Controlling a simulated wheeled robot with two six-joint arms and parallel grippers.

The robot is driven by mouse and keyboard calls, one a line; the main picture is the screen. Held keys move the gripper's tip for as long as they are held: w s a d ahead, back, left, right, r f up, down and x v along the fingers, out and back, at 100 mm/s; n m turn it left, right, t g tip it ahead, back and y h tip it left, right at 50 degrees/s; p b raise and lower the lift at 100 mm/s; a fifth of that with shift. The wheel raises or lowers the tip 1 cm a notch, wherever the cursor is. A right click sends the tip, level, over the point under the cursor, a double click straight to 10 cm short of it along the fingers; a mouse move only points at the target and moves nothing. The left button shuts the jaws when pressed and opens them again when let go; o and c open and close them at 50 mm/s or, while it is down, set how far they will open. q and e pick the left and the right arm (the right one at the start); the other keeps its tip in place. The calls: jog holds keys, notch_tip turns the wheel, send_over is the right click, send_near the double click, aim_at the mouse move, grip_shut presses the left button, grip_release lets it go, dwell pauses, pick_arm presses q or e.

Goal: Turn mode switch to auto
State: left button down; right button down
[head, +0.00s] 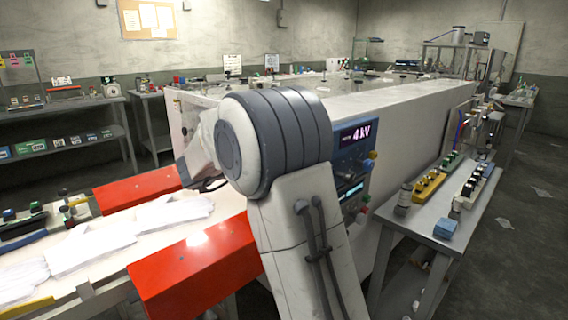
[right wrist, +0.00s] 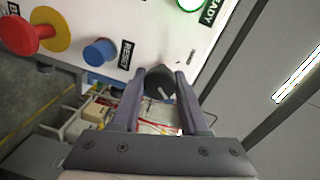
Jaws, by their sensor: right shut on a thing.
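The mode switch is a dark round knob (right wrist: 160,82) with a pale pointer line, at the lower edge of the white panel face in the right wrist view. My right gripper (right wrist: 161,78) has its two fingers on either side of the knob and is shut on it. The pointer line sits tilted between the fingers. No position labels for the knob are readable. In the head view the control panel (head: 352,150) with a "4 kV" display is partly covered by my own arm, which hides the right gripper and knob. My left gripper is not in view.
Near the knob are a blue RESET button (right wrist: 100,52), a red stop button (right wrist: 18,35) on a yellow base, and a green READY lamp (right wrist: 191,3). A grey side table (head: 440,215) stands right of the machine. Red guards (head: 195,270) flank the glove-covered bench on the left.

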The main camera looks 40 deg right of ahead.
jog(key=shift+f+m+b, duration=0.15)
jog(key=shift+m+b, duration=0.35)
jog(key=shift+b, duration=0.05)
jog(key=shift+c, duration=2.1)
grip_release()
jog(key=a+r, duration=0.1)
jog(key=a, duration=0.9)
jog(key=shift+s+a, duration=0.25)
jog(key=shift+s, duration=0.2)
